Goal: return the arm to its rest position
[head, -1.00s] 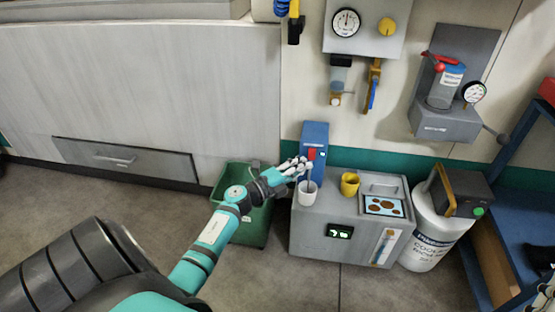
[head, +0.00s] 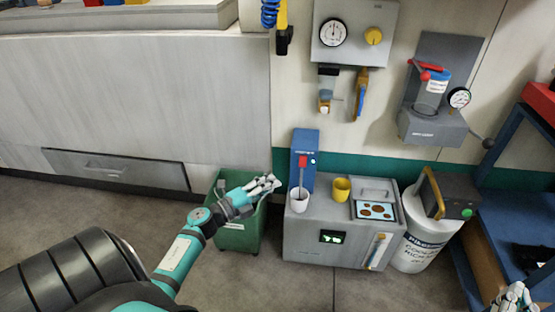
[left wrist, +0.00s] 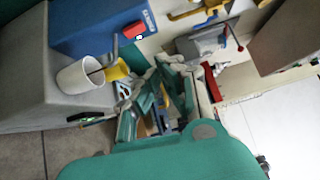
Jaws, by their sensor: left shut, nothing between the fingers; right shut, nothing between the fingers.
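My left gripper (head: 266,187) is shut and empty in the head view. It hangs over the green bin (head: 240,234), left of the blue dispenser (head: 306,150) and apart from it. In the left wrist view its fingers (left wrist: 172,72) reach up the middle of the picture. My right gripper (head: 514,296) shows only partly at the bottom right corner of the head view, in front of the blue bench. It is shut and holds nothing.
A grey cabinet (head: 300,240) bears a white cup (head: 299,203) with a stick in it and a yellow cup (head: 341,190). A white canister (head: 418,242) stands right of it, then a blue bench (head: 515,215). The floor (head: 285,285) in front is clear.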

